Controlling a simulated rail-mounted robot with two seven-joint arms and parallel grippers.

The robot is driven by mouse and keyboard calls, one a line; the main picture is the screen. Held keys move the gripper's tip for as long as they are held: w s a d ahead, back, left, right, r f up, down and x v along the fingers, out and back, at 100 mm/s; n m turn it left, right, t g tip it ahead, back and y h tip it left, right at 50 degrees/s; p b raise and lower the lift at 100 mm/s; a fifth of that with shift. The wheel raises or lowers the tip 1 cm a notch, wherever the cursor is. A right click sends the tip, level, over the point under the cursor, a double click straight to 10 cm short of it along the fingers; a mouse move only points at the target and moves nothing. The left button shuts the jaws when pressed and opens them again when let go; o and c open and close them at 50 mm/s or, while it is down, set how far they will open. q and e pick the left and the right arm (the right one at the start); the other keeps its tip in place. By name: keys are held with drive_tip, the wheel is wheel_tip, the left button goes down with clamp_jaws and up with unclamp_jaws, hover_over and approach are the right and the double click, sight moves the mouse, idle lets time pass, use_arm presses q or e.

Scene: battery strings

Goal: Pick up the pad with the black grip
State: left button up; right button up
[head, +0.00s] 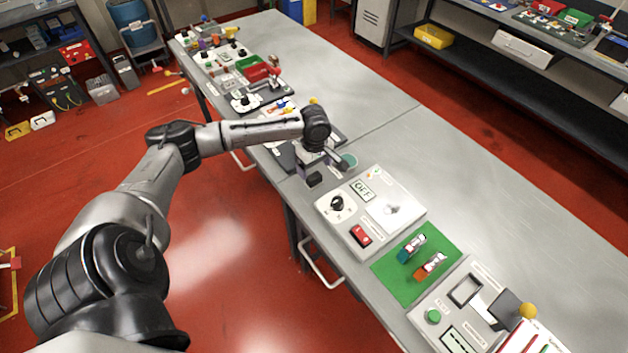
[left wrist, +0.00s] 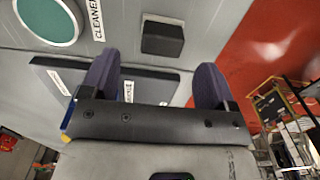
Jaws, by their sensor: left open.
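A small black block (left wrist: 162,38), seemingly the black grip, sits on the grey table surface in the left wrist view; I cannot make out a separate pad under it. It also shows in the head view (head: 314,180), near the table's front edge. My left gripper (left wrist: 155,63) is open and empty, its two dark fingers spread wide. The block lies beyond the fingertips, roughly between their lines and apart from them. In the head view the left gripper (head: 324,157) hangs over the table just behind the block. My right gripper is not in view.
A round green-topped dish (left wrist: 47,18) labelled CLEANER is beside the block; it also shows in the head view (head: 349,161). A dark flat plate (left wrist: 62,76) lies under the gripper. A switch box (head: 370,212) and green mat (head: 402,284) stand to the right.

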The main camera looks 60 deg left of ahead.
sight(314, 176)
use_arm(q)
wheel_tip(314, 176, down, 5)
drive_tip(key=shift+s+f+b, duration=0.1)
drive_tip(key=shift+s+b, duration=0.05)
drive_tip(key=shift+b, duration=0.35)
drive_tip(key=c, duration=1)
drive_tip(key=shift+r, duration=0.65)
wheel_tip(314, 176, up, 4)
drive_tip(key=shift+d+f+p, duration=0.15)
drive_tip(key=shift+f+p, duration=0.1)
drive_tip(key=shift+p, duration=0.3)
drive_tip(key=shift+w+d+r+p, duration=0.15)
drive_tip(key=shift+w+d+r, duration=0.9)
drive_tip(key=shift+w+d, duration=0.35)
drive_tip(key=shift+w+d+r+p, duration=0.2)
drive_tip(key=shift+w+d+r, duration=0.95)
drive_tip(key=shift+w, duration=0.3)
drive_tip(key=shift+w+d+r+p, duration=0.15)
drive_tip(key=shift+w+d+r, duration=0.85)
drive_tip(key=shift+w+d, duration=0.4)
